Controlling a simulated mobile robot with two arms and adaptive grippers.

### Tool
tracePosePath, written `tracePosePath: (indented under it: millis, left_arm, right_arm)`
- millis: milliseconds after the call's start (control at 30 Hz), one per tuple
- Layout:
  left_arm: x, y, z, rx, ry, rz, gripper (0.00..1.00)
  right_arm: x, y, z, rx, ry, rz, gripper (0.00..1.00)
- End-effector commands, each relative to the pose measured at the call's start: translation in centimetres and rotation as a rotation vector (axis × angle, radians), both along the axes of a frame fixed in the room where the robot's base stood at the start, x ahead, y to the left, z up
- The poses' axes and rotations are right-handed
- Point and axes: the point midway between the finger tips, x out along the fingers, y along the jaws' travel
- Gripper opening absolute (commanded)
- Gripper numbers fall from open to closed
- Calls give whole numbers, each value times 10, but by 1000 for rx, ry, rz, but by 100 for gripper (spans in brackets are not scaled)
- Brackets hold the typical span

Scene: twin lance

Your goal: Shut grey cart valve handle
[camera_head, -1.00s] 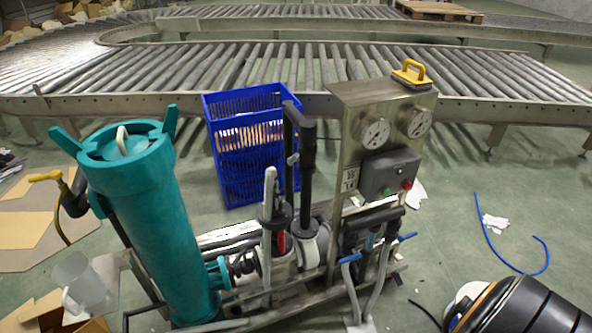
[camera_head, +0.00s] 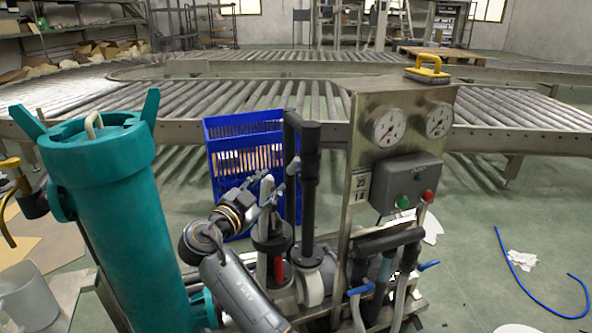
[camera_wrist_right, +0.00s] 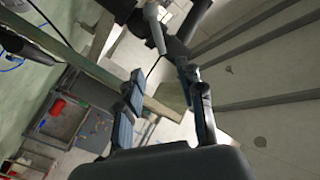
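The grey valve handle (camera_head: 265,193) stands upright on the cart in the head view, just left of a tall black pipe. My right gripper (camera_head: 284,178) is at its upper part, coming from the lower left, and its fingers overlap the handle in the picture. In the right wrist view my right gripper (camera_wrist_right: 160,72) has its two fingers apart with nothing gripped between them. A pale grey bar (camera_wrist_right: 155,28), which looks like the handle, lies just beyond the fingertips. I cannot tell whether a finger touches it. My left gripper is in neither view.
A teal filter housing (camera_head: 118,210) stands left on the cart. A steel gauge panel (camera_head: 362,150) with a button box (camera_head: 408,180) rises at right. A blue crate (camera_head: 222,160) stands behind. Blue-handled valves (camera_head: 360,289) and a red lever (camera_head: 279,268) sit low.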

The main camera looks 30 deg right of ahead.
Motion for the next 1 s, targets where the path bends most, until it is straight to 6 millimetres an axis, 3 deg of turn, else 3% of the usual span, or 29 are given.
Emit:
tracePosePath:
  millis: [600,800,1000]
  left_arm:
    - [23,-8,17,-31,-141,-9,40]
    - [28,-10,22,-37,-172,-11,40]
    - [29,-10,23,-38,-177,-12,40]
  right_arm:
    - [54,-102,-1,-3,6,0,38]
    - [62,-116,-1,-1,6,1,38]
    - [63,-117,-1,-1,6,2,38]
